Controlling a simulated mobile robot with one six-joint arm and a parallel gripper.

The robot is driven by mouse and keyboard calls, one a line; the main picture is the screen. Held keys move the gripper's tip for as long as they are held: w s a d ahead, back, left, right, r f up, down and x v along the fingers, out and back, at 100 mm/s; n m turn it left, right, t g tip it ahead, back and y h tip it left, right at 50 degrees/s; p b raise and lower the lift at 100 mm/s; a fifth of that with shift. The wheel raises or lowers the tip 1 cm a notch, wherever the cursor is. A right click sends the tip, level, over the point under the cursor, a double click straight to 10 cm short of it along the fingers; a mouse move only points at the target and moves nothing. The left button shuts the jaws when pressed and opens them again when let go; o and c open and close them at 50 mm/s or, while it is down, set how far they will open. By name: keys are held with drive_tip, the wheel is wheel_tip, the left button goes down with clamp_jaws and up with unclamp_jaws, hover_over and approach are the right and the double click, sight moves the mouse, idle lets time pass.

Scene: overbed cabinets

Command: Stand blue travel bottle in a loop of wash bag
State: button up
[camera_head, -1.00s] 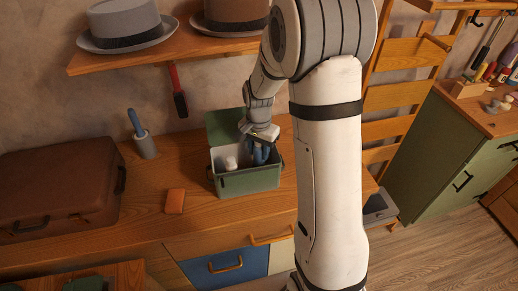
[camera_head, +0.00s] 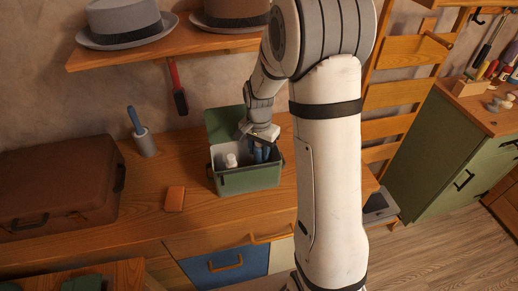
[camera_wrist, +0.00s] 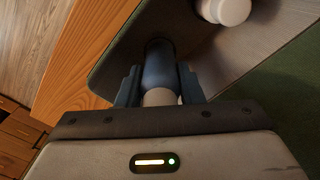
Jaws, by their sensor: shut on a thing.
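The wash bag (camera_head: 250,181) is a green open box with a pale inside and a raised green lid at the back, standing on the wooden counter. My gripper (camera_head: 261,150) is down at the bag's right half. In the wrist view my gripper (camera_wrist: 160,88) is shut on the blue travel bottle (camera_wrist: 159,64), whose pale end lies toward the palm. The bottle's far end is inside the bag; whether a loop surrounds it cannot be seen. A white bottle (camera_head: 231,160) stands in the bag's left part and also shows in the wrist view (camera_wrist: 226,10).
A brown suitcase (camera_head: 60,185) lies at the left. A lint roller (camera_head: 143,135) and an orange block (camera_head: 175,198) are on the counter left of the bag. A shelf with hats (camera_head: 170,45) hangs above. The counter front of the bag is clear.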

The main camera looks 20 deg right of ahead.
sight(259, 160)
drive_tip(key=shift+f+b, duration=1.9)
drive_tip(key=shift+f, duration=0.65)
drive_tip(key=o, duration=1.1)
drive_tip(key=shift+r, duration=0.15)
wheel_tip(259, 160, up, 8)
drive_tip(key=shift+a+f, duration=0.1)
drive_tip(key=shift+f, duration=0.1)
